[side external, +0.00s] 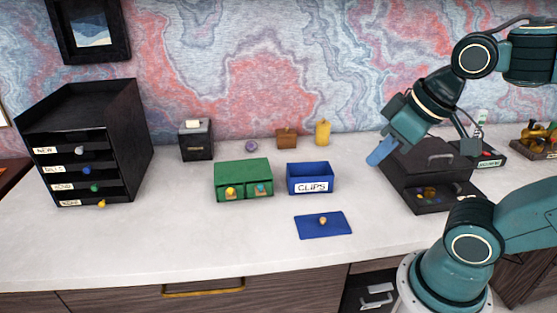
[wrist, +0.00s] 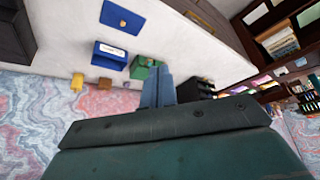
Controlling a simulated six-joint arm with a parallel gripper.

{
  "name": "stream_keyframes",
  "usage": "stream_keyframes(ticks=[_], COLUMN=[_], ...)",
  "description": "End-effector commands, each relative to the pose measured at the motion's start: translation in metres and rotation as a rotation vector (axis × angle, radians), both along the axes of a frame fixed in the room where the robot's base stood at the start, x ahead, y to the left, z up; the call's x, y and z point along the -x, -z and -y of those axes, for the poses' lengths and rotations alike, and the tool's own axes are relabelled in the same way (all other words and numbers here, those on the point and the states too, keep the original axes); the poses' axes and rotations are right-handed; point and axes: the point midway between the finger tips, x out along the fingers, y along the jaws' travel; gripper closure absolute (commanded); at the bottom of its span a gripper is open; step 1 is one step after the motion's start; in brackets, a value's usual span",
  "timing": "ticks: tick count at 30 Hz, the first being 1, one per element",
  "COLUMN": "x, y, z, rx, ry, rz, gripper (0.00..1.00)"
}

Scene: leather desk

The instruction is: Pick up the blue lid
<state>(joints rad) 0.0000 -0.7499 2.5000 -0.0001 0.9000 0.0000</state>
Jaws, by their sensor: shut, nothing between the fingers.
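The blue lid (side external: 335,230) is a flat blue rectangle with a small tan knob (side external: 323,221). It lies flat on the white desk top, in front of the open blue box labelled CLIPS (side external: 311,182). In the wrist view the lid (wrist: 114,14) shows at the top, with the blue box (wrist: 109,60) just below it. My gripper (side external: 377,155) is up in the air, behind and to the right of the lid, apart from it. In the wrist view its fingers (wrist: 158,80) are together and hold nothing.
A green two-drawer box (side external: 243,178) stands left of the blue box. A dark box with a handle (side external: 430,165) stands near my gripper at right. A black drawer unit (side external: 95,145) stands far left. The desk around the lid is clear; its front edge is nearby.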

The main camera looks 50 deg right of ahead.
Motion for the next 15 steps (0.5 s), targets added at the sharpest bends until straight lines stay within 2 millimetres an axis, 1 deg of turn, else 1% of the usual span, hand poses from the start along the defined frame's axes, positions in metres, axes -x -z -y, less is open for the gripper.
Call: stream_keyframes(ticks=[11, 14, 15], x=[0.0000, 0.0000, 0.0000], y=[0.0000, 0.0000, 0.0000], z=[0.0000, 0.0000, 0.0000], rx=[0.000, 0.000, 0.000], ry=[0.000, 0.000, 0.000], rz=[0.000, 0.000, 0.000], gripper=[1.00, 0.82, 0.74])
